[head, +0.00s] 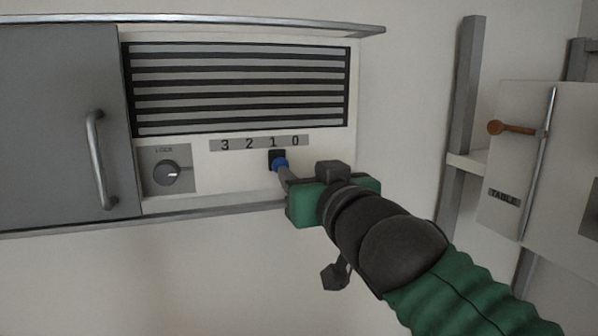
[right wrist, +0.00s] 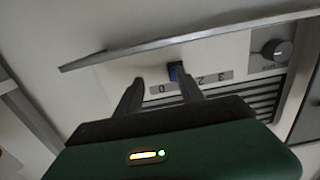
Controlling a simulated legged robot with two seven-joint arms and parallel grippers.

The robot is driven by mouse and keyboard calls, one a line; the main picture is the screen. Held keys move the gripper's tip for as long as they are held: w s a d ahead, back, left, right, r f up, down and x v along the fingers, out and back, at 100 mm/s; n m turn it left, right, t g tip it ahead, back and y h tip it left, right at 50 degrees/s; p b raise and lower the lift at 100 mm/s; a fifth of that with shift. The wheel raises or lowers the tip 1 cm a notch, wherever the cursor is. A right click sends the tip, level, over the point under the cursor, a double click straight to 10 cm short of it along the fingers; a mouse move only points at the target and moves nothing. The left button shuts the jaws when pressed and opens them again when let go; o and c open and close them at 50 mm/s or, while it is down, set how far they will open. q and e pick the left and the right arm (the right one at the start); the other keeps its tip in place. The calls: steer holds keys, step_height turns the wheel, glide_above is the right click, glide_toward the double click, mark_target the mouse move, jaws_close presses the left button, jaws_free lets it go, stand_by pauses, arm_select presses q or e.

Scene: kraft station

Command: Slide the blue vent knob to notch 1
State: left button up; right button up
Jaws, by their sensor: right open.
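The blue vent knob (head: 281,163) sits on a dark mount just below the number 1 on the label strip (head: 258,143), which reads 3 2 1 0. My right gripper (head: 284,174) is at the knob, with a finger overlapping it from the lower right. In the right wrist view, which is turned over, my right gripper (right wrist: 158,82) has its fingers spread apart. One fingertip is at the blue knob (right wrist: 174,73), and the other is off towards the 0 side. Whether the finger touches the knob I cannot tell. My left gripper is out of view.
Above the strip is a slatted vent grille (head: 240,90). A lock dial (head: 167,174) is to the left, beside a grey door with a handle (head: 97,158). Metal rails edge the panel above and below. A folded table panel (head: 510,160) with an orange latch is at the right.

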steer(key=b+v, duration=1.4)
steer(key=v, duration=0.1)
steer(key=shift+s+d, duration=0.25)
steer(key=shift+s, duration=0.05)
stand_by(0.5)
